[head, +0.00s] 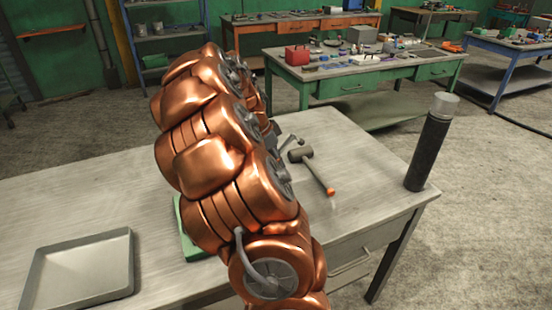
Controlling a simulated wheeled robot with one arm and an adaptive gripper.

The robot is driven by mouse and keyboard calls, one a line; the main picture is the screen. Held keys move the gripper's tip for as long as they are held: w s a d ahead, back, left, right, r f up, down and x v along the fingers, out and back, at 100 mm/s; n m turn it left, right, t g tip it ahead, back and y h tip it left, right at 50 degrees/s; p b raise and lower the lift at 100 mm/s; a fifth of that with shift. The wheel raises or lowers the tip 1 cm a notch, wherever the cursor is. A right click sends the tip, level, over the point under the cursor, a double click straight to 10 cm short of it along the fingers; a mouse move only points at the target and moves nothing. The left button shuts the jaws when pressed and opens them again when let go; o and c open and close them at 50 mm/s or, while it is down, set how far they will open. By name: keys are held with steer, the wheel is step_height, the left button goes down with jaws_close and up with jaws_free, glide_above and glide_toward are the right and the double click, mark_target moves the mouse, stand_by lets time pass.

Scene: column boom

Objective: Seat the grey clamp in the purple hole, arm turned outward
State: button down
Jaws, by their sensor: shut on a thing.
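My copper-coloured arm crosses the middle of the head view and hides my gripper, so I cannot see its fingers or what is between them. A small grey metal piece with a rounded end (292,141) shows just past the arm's right side. I cannot tell whether it is the grey clamp or whether it is held. A green block or board (187,232) lies on the workbench, mostly hidden behind my arm. No purple hole is visible.
The grey workbench (375,165) carries an empty metal tray (82,268) at front left. A mallet with an orange-tipped handle (318,175) lies right of my arm. A tall black cylinder with a pale top (428,150) stands at the right corner. Cluttered benches (345,85) stand behind.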

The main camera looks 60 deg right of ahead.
steer(key=shift+f+b, duration=0.45)
steer(key=shift+f, duration=0.35)
steer(key=c, duration=1.1)
jaws_free()
steer(key=shift+c, duration=0.2)
steer(key=shift+r, duration=0.15)
steer(key=shift+r+p, duration=0.8)
steer(key=shift+r, duration=2.8)
steer(key=o, duration=0.6)
